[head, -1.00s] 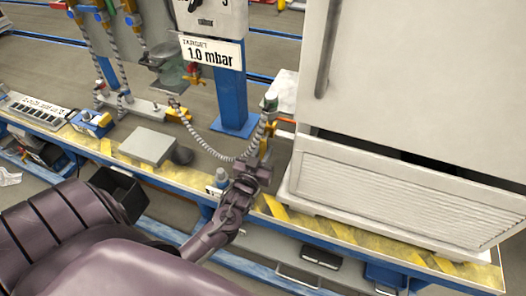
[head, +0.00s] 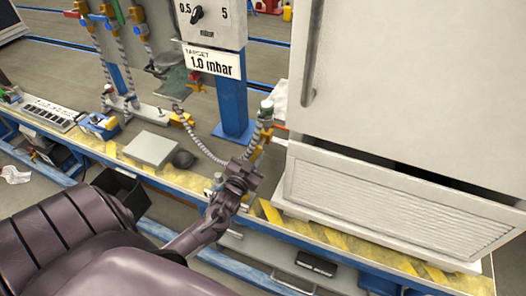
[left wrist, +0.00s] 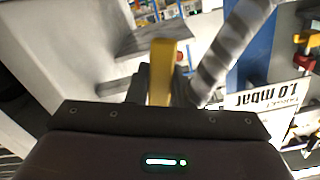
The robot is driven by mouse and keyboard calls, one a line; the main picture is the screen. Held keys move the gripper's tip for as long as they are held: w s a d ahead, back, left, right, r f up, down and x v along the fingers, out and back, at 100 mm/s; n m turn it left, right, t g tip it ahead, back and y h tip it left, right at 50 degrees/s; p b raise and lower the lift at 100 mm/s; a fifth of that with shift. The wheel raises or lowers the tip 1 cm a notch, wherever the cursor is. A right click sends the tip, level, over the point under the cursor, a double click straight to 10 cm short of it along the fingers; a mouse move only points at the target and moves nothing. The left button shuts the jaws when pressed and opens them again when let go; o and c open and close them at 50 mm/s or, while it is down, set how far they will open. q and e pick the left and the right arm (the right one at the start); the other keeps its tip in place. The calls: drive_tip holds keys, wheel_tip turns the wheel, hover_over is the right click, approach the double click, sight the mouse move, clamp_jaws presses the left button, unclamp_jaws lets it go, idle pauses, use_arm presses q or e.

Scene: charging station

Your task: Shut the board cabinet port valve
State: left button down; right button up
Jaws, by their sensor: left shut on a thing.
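The board cabinet port valve has a yellow handle (head: 257,153) at the lower end of its fitting, beside the left side of the white cabinet (head: 390,85). A grey ribbed hose (head: 207,150) runs to it. My left gripper (head: 247,169) is shut on the handle, and its dark fingers hide part of it. In the left wrist view, the yellow handle (left wrist: 163,72) stands up between the fingers, with the hose (left wrist: 228,52) just right of it. The exact angle of the handle is hard to tell. My right gripper is not in view.
A gauge box (head: 212,22) with a "TARGET 1.0 mbar" sign (head: 213,63) stands on a blue post (head: 234,110) behind the gripper. The bench edge has yellow stripes.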

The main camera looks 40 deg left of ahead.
use_arm(q)
drive_tip(key=m+p, duration=0.1)
drive_tip(key=m, duration=0.1)
drive_tip(key=a+r+m+p, duration=0.1)
drive_tip(key=shift+s+a+m, duration=0.1)
drive_tip(key=shift+s+m, duration=0.05)
drive_tip(key=shift+m, duration=0.25)
drive_tip(key=m, duration=0.1)
drive_tip(key=m+p, duration=0.1)
drive_tip(key=shift+s+a+r+m, duration=0.1)
drive_tip(key=shift+a+r+m, duration=0.2)
drive_tip(key=shift+m, duration=0.1)
drive_tip(key=m+p, duration=0.1)
drive_tip(key=r+m, duration=0.1)
drive_tip(key=m, duration=0.1)
drive_tip(key=m+p, duration=0.1)
drive_tip(key=shift+a+r+p, duration=0.2)
drive_tip(key=shift+a+p, duration=0.1)
drive_tip(key=shift+a, duration=0.05)
drive_tip(key=shift+r+m+p, duration=0.25)
drive_tip(key=shift+m+p, duration=0.1)
drive_tip(key=shift+m, duration=0.45)
drive_tip(key=shift+r+m+p, duration=0.2)
drive_tip(key=shift+m+p, duration=0.15)
drive_tip(key=shift+m, duration=0.45)
drive_tip(key=shift+a, duration=0.1)
drive_tip(key=c, duration=1.3)
unclamp_jaws()
drive_tip(key=shift+s, duration=0.1)
drive_tip(key=shift+v, duration=3.85)
